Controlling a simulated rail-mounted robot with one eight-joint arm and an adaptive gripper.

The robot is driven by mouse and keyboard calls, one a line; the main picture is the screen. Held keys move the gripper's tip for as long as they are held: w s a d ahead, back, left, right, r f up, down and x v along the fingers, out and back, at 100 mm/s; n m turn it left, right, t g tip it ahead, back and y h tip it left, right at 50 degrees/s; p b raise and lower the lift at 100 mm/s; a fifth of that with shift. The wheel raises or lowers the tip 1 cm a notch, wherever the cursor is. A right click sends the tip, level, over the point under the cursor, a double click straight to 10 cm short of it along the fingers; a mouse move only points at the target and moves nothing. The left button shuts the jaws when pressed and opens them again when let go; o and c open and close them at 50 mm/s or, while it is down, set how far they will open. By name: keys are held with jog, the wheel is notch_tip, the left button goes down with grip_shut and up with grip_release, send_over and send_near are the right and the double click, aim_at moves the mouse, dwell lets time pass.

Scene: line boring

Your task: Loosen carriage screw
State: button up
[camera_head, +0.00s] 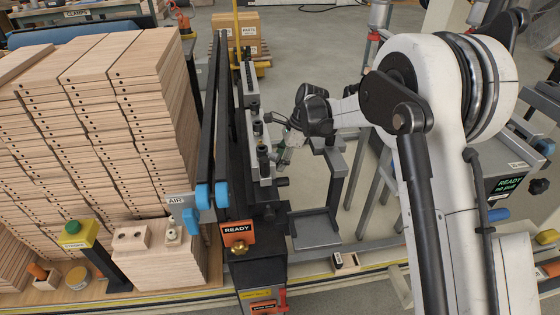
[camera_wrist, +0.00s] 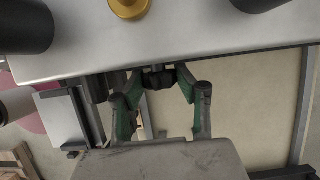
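A small black screw knob (camera_wrist: 158,78) sticks out from the edge of a grey metal plate (camera_wrist: 180,38) in the wrist view. My gripper (camera_wrist: 160,85) has its two green fingers apart, one on each side of the knob. The fingertips are close to the knob, with no clear squeeze visible. In the head view my gripper (camera_head: 285,138) is at the right side of the boring machine's row of grey carriages (camera_head: 254,120). The knob cannot be made out there.
A brass knob (camera_wrist: 129,8) sits on top of the plate. Stacked drilled boards (camera_head: 90,110) fill the left. A grey frame (camera_head: 320,225) stands below my gripper.

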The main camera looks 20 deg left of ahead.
jog(key=shift+c, duration=0.7)
jog(key=shift+s+t+y, duration=0.1)
jog(key=shift+t+y, duration=0.3)
jog(key=shift+t, duration=0.2)
jog(key=o, duration=1.1)
jog(key=shift+o, duration=0.2)
jog(key=shift+d+r, duration=0.1)
jog(key=v, duration=1.1)
jog(key=shift+r, duration=0.4)
jog(key=shift+d, duration=0.1)
